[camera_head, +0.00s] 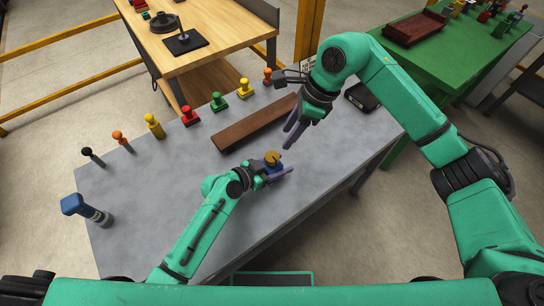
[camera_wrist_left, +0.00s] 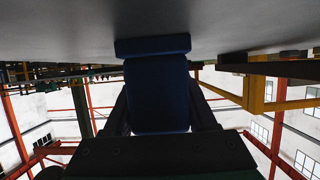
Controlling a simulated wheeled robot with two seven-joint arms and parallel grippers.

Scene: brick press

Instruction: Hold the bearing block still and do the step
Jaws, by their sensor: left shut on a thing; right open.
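The blue bearing block (camera_head: 268,168) stands on the grey table and has a round tan-orange part on top. My left gripper (camera_head: 277,172) is shut on it, with its purple fingers low beside it. In the left wrist view, the blue block (camera_wrist_left: 157,95) sits between the dark fingers, and its wider base meets the grey table surface. The tan top is hidden there. My right gripper (camera_head: 294,129) is open and empty. Its purple fingers point down, up and to the right of the block, between it and the brown tray.
A long brown tray (camera_head: 240,131) lies behind the block. Several coloured knobbed tools, including a red one (camera_head: 189,115) and a green one (camera_head: 218,101), line the far edge. A blue-headed tool (camera_head: 86,208) stands at left; a black box (camera_head: 361,97) lies at right. The front table is clear.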

